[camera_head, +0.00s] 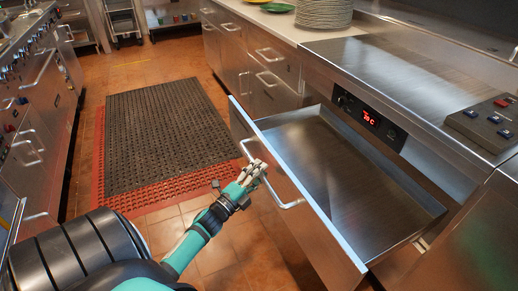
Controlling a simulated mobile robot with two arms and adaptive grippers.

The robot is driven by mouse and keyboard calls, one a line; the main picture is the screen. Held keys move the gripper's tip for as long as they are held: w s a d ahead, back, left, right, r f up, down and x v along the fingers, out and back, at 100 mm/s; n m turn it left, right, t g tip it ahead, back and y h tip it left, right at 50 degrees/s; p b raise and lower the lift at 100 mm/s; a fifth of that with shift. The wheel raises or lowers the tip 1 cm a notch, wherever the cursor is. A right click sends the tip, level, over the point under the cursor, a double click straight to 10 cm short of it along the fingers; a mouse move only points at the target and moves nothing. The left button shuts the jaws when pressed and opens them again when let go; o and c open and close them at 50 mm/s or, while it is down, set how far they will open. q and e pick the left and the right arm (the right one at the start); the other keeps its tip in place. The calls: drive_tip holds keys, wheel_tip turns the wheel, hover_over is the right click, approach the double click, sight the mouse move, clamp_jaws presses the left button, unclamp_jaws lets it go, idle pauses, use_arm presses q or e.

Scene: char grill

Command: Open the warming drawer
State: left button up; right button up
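The warming drawer (345,185) is pulled well out from the steel counter, and its empty metal tray floor shows. Its front panel (310,205) faces left, with a bar handle (291,204) on it. A control panel with a red display (370,117) sits above the opening. My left gripper (258,170) is at the far part of the handle, its fingers around or beside the bar. The fingers are small and partly overlap the handle, so I cannot tell whether they are closed on it. My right gripper is not in view.
A stack of plates (323,13) and a green dish (277,7) stand on the counter at the back. Closed drawers (250,65) line the counter beyond. A black floor mat (165,130) lies in the aisle, with steel cabinets (40,120) on the left.

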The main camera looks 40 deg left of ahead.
use_arm(q)
drive_tip(key=shift+r, duration=0.1)
drive_tip(key=s+f, duration=0.2)
drive_tip(key=s, duration=1)
drive_tip(key=shift+w+f, duration=0.1)
